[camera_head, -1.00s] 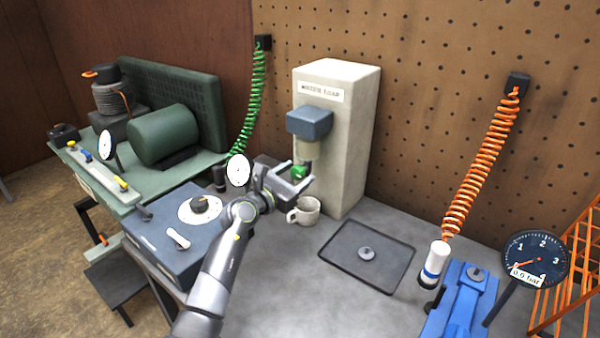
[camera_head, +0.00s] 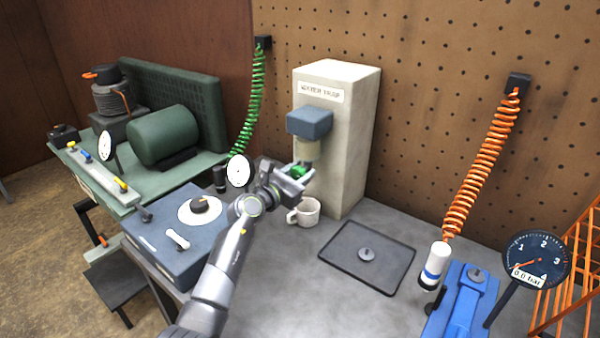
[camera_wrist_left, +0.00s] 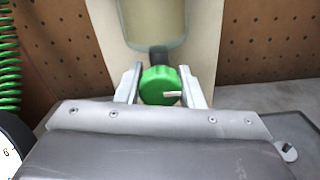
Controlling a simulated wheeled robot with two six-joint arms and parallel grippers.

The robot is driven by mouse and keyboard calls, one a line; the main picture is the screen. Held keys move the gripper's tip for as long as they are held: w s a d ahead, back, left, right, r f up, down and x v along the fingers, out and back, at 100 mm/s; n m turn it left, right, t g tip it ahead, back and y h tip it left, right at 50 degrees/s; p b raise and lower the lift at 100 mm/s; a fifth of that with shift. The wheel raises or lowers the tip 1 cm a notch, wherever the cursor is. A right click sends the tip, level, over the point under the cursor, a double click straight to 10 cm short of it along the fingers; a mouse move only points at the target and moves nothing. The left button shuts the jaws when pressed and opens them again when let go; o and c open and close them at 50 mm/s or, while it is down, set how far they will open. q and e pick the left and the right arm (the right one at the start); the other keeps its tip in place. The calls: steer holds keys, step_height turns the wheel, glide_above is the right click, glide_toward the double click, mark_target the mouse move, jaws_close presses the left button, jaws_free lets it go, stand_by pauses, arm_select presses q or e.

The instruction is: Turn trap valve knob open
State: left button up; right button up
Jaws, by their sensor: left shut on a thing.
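The green trap valve knob (camera_head: 299,172) is at the bottom of the water trap (camera_head: 307,148) on the pale column. In the left wrist view the knob (camera_wrist_left: 160,86) is round and ribbed, with a pale pointer mark aimed right. My left gripper (camera_head: 300,176) is shut on the knob, with one finger on each side in the left wrist view (camera_wrist_left: 160,90). The clear bowl of the trap (camera_wrist_left: 153,22) is right above the knob. My right gripper is not in view.
A white mug (camera_head: 304,212) stands just below my left gripper. A dark tray (camera_head: 340,255) with a small grey disc lies to the right. A blue box with a dial (camera_head: 170,245) stands left of my arm. A green hose (camera_head: 256,100) hangs behind.

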mark_target(295, 175)
arm_select(q)
steer(key=n+p, duration=0.2)
steer(key=shift+r+p, duration=0.25)
steer(key=shift+p, duration=0.05)
steer(key=shift+f+n+p, duration=0.1)
steer(key=shift+n+p, duration=0.5)
steer(key=shift+n, duration=0.2)
steer(key=shift+f+n, duration=0.15)
steer(key=shift+n, duration=0.15)
steer(key=o, duration=1)
steer(key=shift+s, duration=0.1)
steer(key=p+v, duration=0.1)
steer(key=v, duration=0.5)
steer(key=shift+s+a, duration=0.1)
steer(key=shift+a, duration=0.05)
steer(key=v, duration=1.1)
